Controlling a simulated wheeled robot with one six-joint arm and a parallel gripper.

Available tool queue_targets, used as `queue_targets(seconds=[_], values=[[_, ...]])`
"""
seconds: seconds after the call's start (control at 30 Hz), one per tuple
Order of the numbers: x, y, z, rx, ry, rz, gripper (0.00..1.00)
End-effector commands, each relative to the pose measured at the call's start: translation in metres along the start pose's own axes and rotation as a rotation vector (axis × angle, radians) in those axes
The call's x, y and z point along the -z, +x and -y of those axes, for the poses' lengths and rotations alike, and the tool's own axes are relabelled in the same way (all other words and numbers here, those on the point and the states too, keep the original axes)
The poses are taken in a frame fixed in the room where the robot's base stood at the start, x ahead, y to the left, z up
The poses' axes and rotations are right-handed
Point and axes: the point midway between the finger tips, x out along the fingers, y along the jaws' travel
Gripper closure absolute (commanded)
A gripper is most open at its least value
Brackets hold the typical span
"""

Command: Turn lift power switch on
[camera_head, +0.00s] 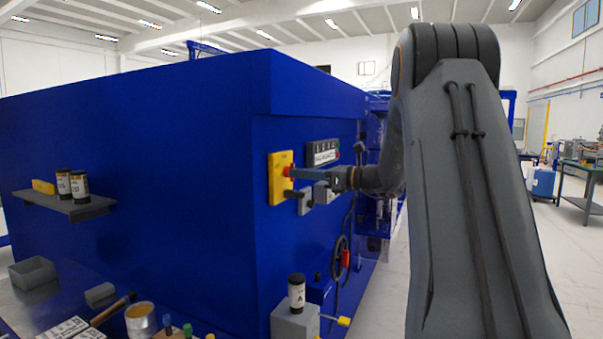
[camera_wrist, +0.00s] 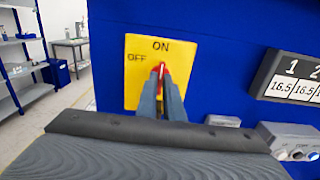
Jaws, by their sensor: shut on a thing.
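The lift power switch is a yellow plate (camera_wrist: 143,60) with a red handle (camera_wrist: 161,70), mounted on the blue machine wall. In the wrist view the plate reads ON at the top and OFF at the upper left. The red handle points up toward ON. My gripper (camera_wrist: 162,85) is shut on the red handle, with one blue-grey finger on each side of it. In the head view the yellow plate (camera_head: 281,178) is at the side of the blue machine, and my gripper (camera_head: 293,172) reaches it from the right.
A numbered display panel (camera_wrist: 292,80) and grey boxes (camera_wrist: 290,140) sit right of the switch. In the head view a black handwheel (camera_head: 338,258) and a bottle (camera_head: 296,291) on a grey block are below. A shelf (camera_head: 65,205) with bottles is at left.

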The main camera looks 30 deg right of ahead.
Motion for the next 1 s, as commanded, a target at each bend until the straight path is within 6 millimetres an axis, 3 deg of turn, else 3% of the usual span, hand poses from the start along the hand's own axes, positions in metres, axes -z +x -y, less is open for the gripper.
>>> queue_targets(seconds=[0.33,0.4,0.47,0.77,1.0], values=[[0.0,0.0,0.0,0.0,0.003,0.001,1.0],[-0.001,0.0,0.0,0.0,0.003,0.001,0.82],[-0.001,0.0,0.0,0.0,0.002,0.001,0.74],[0.0,-0.001,0.0,0.001,0.002,0.001,0.74],[0.002,-0.029,0.001,0.004,0.001,0.001,0.74]])
